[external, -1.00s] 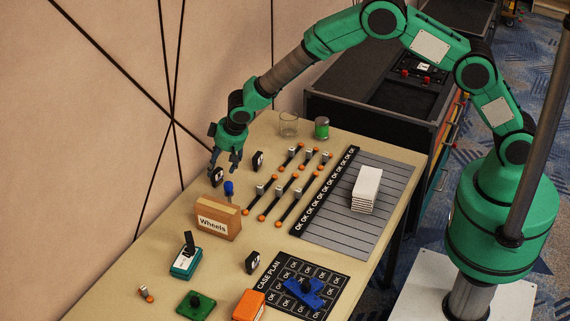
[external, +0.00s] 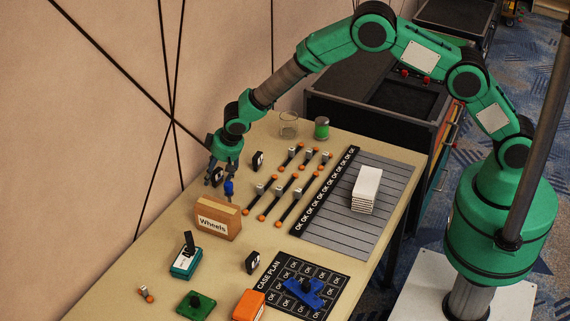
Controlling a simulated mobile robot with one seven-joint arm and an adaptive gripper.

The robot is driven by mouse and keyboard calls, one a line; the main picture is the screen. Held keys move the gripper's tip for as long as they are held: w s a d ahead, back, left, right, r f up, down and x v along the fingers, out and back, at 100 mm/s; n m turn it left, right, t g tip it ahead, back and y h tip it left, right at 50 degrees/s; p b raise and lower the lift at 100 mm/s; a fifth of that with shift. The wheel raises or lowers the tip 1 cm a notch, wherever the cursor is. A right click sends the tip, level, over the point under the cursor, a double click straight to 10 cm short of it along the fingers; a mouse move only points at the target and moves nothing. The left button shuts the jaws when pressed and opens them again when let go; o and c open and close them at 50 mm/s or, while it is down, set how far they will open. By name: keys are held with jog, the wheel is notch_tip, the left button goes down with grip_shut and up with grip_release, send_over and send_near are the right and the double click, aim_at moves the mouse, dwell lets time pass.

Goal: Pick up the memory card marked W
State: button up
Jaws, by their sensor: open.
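No W can be read on any small item, so I cannot tell which is the memory card marked W. My gripper (external: 220,188) is open, pointing down at the table's far left, just behind the Wheels box. A small black upright piece with a white mark (external: 217,177) stands at its fingers, partly hidden by them; I cannot tell if they touch. A small blue item (external: 229,188) is by the right finger. Similar black pieces stand right of the gripper (external: 257,161) and nearer the front (external: 252,262).
The Wheels box (external: 218,220) stands close in front of my gripper. Rows of orange-ended bars (external: 288,205), a glass (external: 288,124) and a green tin (external: 322,128) stand to the right.

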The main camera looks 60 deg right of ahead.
aim_at(216, 170)
jog(key=c, duration=1.5)
jog(key=shift+r+p, duration=1.05)
jog(key=shift+r, duration=3.95)
